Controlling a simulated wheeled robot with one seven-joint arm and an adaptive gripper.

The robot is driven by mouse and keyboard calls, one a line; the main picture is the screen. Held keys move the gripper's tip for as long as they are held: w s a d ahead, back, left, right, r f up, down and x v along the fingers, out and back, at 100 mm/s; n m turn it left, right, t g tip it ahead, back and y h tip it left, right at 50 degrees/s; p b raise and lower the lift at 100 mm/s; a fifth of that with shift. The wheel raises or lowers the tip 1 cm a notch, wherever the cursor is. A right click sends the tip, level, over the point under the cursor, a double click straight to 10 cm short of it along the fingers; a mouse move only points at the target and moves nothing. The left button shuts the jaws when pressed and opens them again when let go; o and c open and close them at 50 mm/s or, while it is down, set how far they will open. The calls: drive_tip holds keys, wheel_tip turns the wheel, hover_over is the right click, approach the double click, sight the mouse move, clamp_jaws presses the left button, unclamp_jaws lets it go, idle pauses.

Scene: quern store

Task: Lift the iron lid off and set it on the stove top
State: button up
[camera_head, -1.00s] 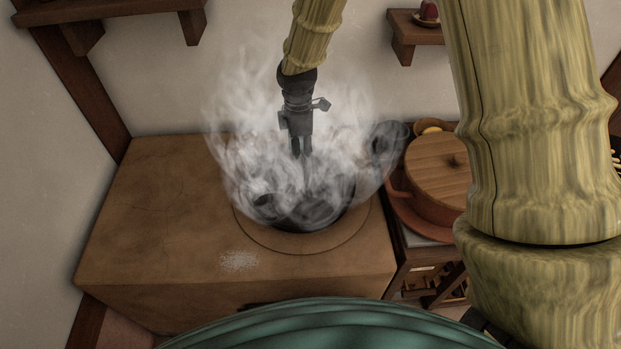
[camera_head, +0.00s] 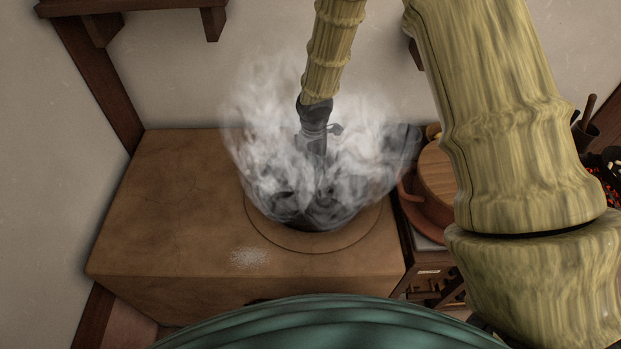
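A dark iron pot (camera_head: 313,221) sits in the round opening of the brown stove top (camera_head: 180,200). Thick pale steam covers most of it. The iron lid cannot be made out clearly; only dark curved shapes show through the steam. My gripper (camera_head: 322,186) points down from above into the steam, over the middle of the pot. Its fingertips are blurred by steam, so I cannot tell whether they are open, shut or touching anything.
The stove top is bare on the left, apart from a pale speckled patch (camera_head: 249,257) near the front. At the right, a reddish pot with a wooden lid (camera_head: 437,177) stands close to the stove. A wall shelf (camera_head: 130,6) hangs at upper left.

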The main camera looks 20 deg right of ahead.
drive_tip(key=shift+d+f, duration=0.1)
drive_tip(key=shift+f, duration=0.05)
drive_tip(key=shift+s, duration=0.1)
clamp_jaws()
drive_tip(key=shift+r, duration=0.2)
idle(0.3)
